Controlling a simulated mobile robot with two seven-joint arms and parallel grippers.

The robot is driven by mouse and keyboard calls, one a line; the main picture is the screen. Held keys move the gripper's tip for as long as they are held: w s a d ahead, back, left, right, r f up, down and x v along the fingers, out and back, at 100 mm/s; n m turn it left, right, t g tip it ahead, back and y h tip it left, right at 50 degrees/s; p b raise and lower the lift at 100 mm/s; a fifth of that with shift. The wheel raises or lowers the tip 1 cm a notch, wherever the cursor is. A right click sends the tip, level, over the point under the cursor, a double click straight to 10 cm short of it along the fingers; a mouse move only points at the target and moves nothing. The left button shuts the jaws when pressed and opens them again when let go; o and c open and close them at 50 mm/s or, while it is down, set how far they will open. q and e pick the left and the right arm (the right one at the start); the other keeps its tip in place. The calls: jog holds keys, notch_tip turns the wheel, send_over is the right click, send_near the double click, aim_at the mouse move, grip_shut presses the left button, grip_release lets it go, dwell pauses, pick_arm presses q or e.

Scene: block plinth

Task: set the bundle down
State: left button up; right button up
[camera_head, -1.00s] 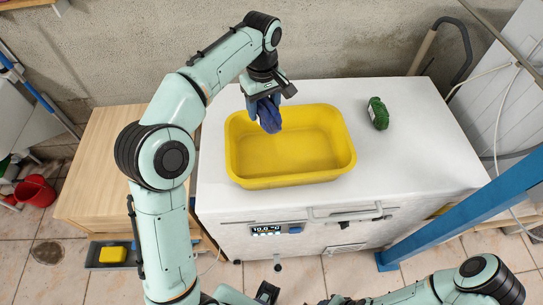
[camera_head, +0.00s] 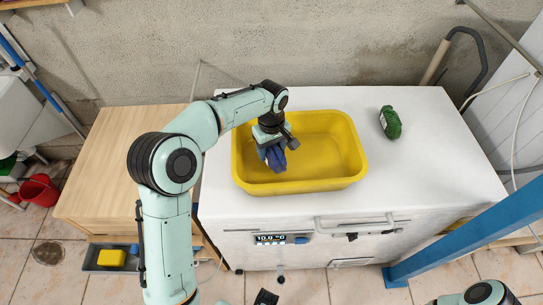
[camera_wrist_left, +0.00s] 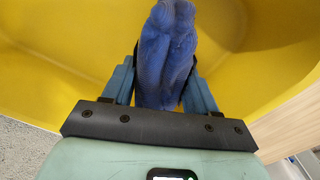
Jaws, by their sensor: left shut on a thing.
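A dark blue cloth-like bundle (camera_head: 277,159) is held by my left gripper (camera_head: 271,148), low inside the yellow tub (camera_head: 350,176), toward its left side. In the left wrist view the blue bundle (camera_wrist_left: 166,50) sits between the two fingers, with the yellow tub floor (camera_wrist_left: 80,60) around it. The fingers are shut on it from both sides. I cannot tell whether its lower end touches the tub floor.
The tub stands on a white chest top (camera_head: 430,150) with a display on its front. A green bundle (camera_head: 390,122) lies right of the tub. A wooden cabinet (camera_head: 115,180) stands at the left. A blue beam (camera_head: 470,235) crosses the lower right.

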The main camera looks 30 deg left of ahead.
pick_arm(q)
jog(key=shift+f, duration=1.7)
jog(key=shift+f, duration=0.15)
jog(key=o, duration=1.1)
jog(key=shift+r, duration=0.2)
notch_tip(320, 180, up, 12)
jog(key=shift+f+p, duration=0.1)
jog(key=shift+p, duration=0.65)
